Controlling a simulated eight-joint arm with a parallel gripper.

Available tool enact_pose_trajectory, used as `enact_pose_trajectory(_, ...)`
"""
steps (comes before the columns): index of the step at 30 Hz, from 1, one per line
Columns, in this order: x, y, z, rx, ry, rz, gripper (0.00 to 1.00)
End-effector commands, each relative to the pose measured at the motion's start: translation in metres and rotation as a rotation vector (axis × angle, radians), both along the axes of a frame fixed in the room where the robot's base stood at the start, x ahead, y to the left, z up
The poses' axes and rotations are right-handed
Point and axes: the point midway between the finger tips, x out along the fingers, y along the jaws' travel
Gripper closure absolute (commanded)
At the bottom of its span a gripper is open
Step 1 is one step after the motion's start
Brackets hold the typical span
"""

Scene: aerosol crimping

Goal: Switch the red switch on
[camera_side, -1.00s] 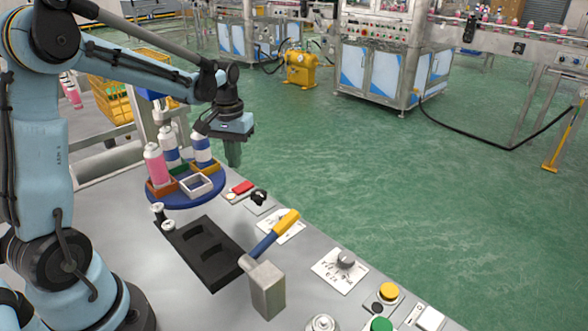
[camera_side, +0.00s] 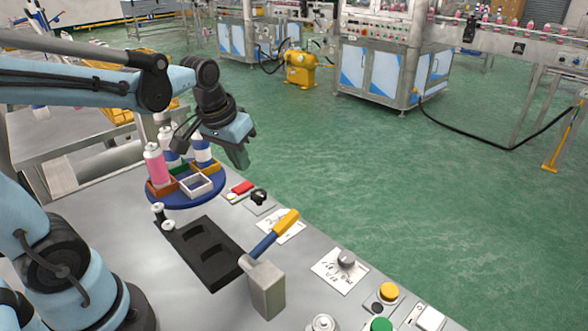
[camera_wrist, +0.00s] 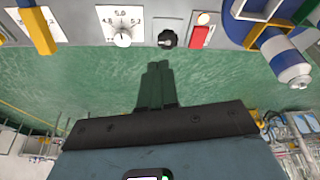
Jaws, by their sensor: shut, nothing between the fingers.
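The red switch (camera_side: 243,187) sits on a pale plate at the far edge of the bench, just right of the blue turntable, in the side view. In the wrist view the red switch (camera_wrist: 201,37) is near the top, right of a black knob. My gripper (camera_side: 243,163) is shut and empty, tilted in the air above and beyond the turntable's edge, a little above the switch in the picture. In the wrist view my gripper (camera_wrist: 158,68) points toward the bench edge, below the black knob and apart from the switch.
The black knob (camera_side: 259,196) is close to the switch. The blue turntable (camera_side: 213,197) carries cans and small trays. A lever with a yellow handle (camera_side: 287,220) rises from the bench. Green floor lies beyond the bench edge.

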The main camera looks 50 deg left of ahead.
Motion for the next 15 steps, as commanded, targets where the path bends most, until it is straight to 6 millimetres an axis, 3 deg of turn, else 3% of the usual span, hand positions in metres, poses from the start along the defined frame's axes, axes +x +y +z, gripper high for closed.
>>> enact_pose_trajectory(6,-0.028,-0.035,0.002,0.033,-0.146,-0.128,1.00)
enact_pose_trajectory(15,-0.047,-0.059,-0.004,0.055,-0.277,-0.229,1.00)
